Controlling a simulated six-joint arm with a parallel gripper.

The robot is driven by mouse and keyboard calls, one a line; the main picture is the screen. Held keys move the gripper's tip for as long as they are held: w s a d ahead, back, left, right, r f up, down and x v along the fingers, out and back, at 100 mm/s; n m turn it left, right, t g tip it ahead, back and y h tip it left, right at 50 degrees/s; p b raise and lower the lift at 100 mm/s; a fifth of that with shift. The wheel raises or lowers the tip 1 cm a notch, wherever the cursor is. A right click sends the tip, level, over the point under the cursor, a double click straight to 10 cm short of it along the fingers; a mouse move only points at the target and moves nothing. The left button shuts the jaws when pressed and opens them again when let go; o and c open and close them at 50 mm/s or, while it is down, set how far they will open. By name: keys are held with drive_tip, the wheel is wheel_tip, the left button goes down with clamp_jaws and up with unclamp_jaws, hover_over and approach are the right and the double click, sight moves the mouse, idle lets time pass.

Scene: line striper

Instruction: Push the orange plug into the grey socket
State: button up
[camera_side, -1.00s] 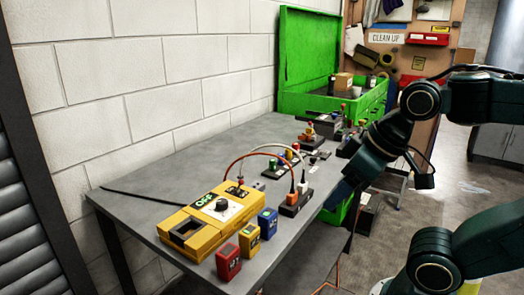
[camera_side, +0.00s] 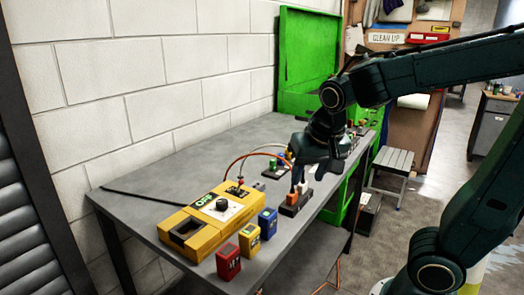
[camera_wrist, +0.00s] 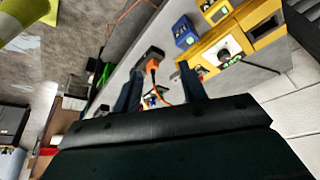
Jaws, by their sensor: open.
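The orange plug (camera_side: 292,198) stands on a dark block (camera_side: 289,210) near the table's front edge, with an orange cable (camera_side: 240,157) running from a yellow box. In the wrist view the orange plug (camera_wrist: 151,65) shows between and beyond my fingers. My gripper (camera_side: 298,183) is open, pointing down just above and behind the plug, with a gap between the fingers in the wrist view (camera_wrist: 160,82). I cannot tell whether a finger touches the plug. I cannot make out the grey socket for certain; my gripper covers part of that area.
The yellow box (camera_side: 205,218) has a black knob. A red block (camera_side: 229,262), a small yellow block (camera_side: 250,240) and a blue block (camera_side: 268,222) stand beside it. A green toolbox (camera_side: 305,65) is at the back.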

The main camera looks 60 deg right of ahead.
sight(290, 194)
drive_tip(key=w+d+f+m+g+h, duration=0.3)
drive_tip(key=w+d+f+m+h, duration=0.2)
drive_tip(key=w+f+m, duration=0.3)
drive_tip(key=shift+w+d+f+m+g, duration=0.35)
drive_tip(key=shift+w+d+m, duration=0.2)
drive_tip(key=shift+w+m, duration=0.65)
drive_tip(key=shift+d+f, duration=0.1)
drive_tip(key=shift+x, duration=4.85)
drive_tip(key=shift+w+d, duration=0.1)
clamp_jaws()
drive_tip(key=shift+r, duration=0.9)
